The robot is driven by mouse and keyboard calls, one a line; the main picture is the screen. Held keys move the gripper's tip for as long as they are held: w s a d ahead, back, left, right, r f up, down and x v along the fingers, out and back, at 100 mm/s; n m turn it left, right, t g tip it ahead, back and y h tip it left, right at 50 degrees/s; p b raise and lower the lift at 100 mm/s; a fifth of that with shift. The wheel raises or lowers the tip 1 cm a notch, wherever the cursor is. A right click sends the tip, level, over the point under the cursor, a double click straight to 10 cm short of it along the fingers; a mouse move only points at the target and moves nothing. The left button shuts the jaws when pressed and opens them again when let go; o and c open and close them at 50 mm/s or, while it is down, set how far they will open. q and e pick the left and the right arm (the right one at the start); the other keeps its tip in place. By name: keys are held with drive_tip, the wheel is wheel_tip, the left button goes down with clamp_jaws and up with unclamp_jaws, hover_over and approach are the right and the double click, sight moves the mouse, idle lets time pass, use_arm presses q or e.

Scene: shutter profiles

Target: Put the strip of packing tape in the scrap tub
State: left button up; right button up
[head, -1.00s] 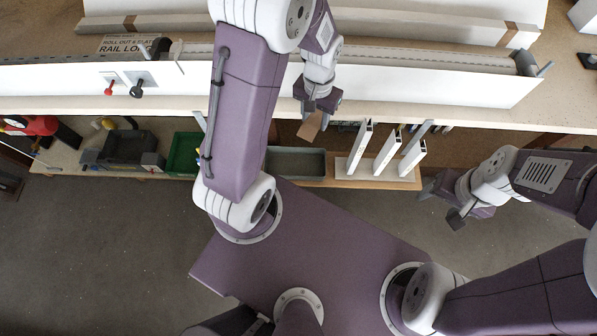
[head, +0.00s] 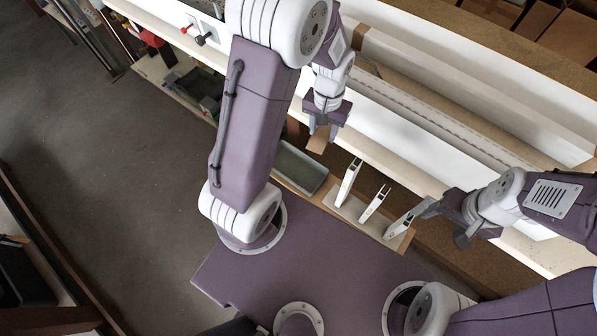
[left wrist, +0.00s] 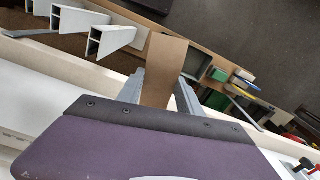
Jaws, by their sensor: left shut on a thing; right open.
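My left gripper (head: 322,130) is shut on a brown strip of packing tape (head: 317,144), which hangs from the fingertips near the bench's front edge. In the left wrist view the strip (left wrist: 164,68) sticks out between the two grey fingers (left wrist: 160,90). A grey tub (head: 300,167) lies on the lower shelf, below and left of the strip in the head view. I cannot tell which is the scrap tub. My right gripper (head: 446,223) is open and empty, beside the white profiles.
Several white profiles (head: 374,203) stand on a rack right of the grey tub; they also show in the left wrist view (left wrist: 115,40). Red and black knobs (head: 204,39) are at upper left. Open floor (head: 110,150) is at left.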

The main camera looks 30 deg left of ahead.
use_arm(q)
drive_tip(key=shift+w+d+n, duration=0.35)
drive_tip(key=shift+d+n, duration=0.1)
drive_tip(key=shift+n, duration=0.15)
drive_tip(key=a+n, duration=0.1)
drive_tip(key=n, duration=0.1)
drive_tip(key=s+a+n, duration=0.1)
drive_tip(key=shift+s+a+f+n, duration=0.1)
drive_tip(key=shift+a+f+n, duration=0.15)
drive_tip(key=shift+n, duration=0.15)
drive_tip(key=shift+f+n, duration=0.3)
drive_tip(key=shift+n, duration=0.4)
drive_tip(key=s+d+f+n+b, duration=0.1)
drive_tip(key=s+f+n+b, duration=0.2)
drive_tip(key=f+b, duration=0.4)
drive_tip(key=s+d+f+n+b, duration=0.1)
drive_tip(key=s+f+n+b, duration=0.2)
drive_tip(key=f+n+b, duration=0.3)
wheel_tip(320, 180, down, 6)
drive_tip(key=b, duration=0.2)
drive_tip(key=shift+d+r+n+b, duration=0.25)
drive_tip(key=shift+d+n+b, duration=0.05)
use_arm(e)
wheel_tip(320, 180, down, 15)
drive_tip(key=s+a, duration=0.1)
